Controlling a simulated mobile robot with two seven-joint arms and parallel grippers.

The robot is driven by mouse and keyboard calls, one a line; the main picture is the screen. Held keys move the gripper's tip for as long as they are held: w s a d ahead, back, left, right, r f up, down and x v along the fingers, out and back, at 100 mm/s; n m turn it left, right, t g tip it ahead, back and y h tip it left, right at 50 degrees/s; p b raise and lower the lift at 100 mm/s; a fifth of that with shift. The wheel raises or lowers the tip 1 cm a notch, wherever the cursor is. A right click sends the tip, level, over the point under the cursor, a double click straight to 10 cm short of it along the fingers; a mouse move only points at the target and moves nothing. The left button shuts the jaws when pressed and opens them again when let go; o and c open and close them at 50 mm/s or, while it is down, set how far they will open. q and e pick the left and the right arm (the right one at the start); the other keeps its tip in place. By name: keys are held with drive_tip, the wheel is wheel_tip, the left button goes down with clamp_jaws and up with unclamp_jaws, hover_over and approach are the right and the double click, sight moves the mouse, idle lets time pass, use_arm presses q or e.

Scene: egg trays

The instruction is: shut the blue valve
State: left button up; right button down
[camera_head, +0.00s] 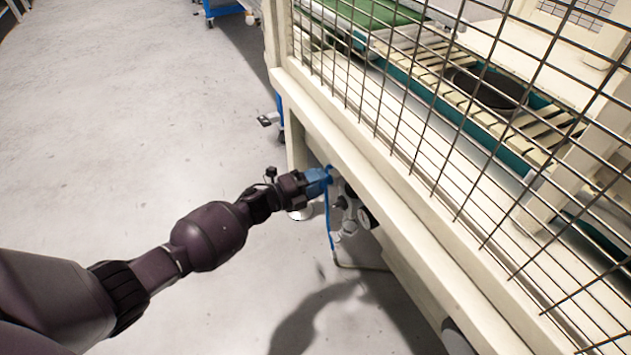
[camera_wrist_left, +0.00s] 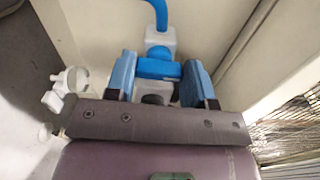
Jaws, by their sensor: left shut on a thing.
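The blue valve (camera_wrist_left: 158,67) shows in the left wrist view, between the two blue fingers of my left gripper (camera_wrist_left: 160,82). The fingers are shut on it from both sides. A pale fitting (camera_wrist_left: 160,38) sits against the valve, with a blue tube (camera_wrist_left: 158,12) running up from it. In the head view my left gripper (camera_head: 318,179) reaches under the edge of the cream machine frame. There its fingers hide most of the valve. My right gripper is not in view.
The cream frame (camera_head: 375,190) and its wire mesh guard (camera_head: 440,140) stand close beside and above my gripper. Grey and white fittings (camera_head: 346,212) and a blue hose (camera_head: 329,228) hang near it. The grey floor at left is clear.

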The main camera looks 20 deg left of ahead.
use_arm(q)
drive_tip(key=shift+n, duration=0.3)
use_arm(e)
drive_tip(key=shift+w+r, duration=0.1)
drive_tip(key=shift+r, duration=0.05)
use_arm(q)
drive_tip(key=o, duration=0.9)
drive_tip(key=p+v, duration=0.2)
drive_tip(key=v, duration=0.9)
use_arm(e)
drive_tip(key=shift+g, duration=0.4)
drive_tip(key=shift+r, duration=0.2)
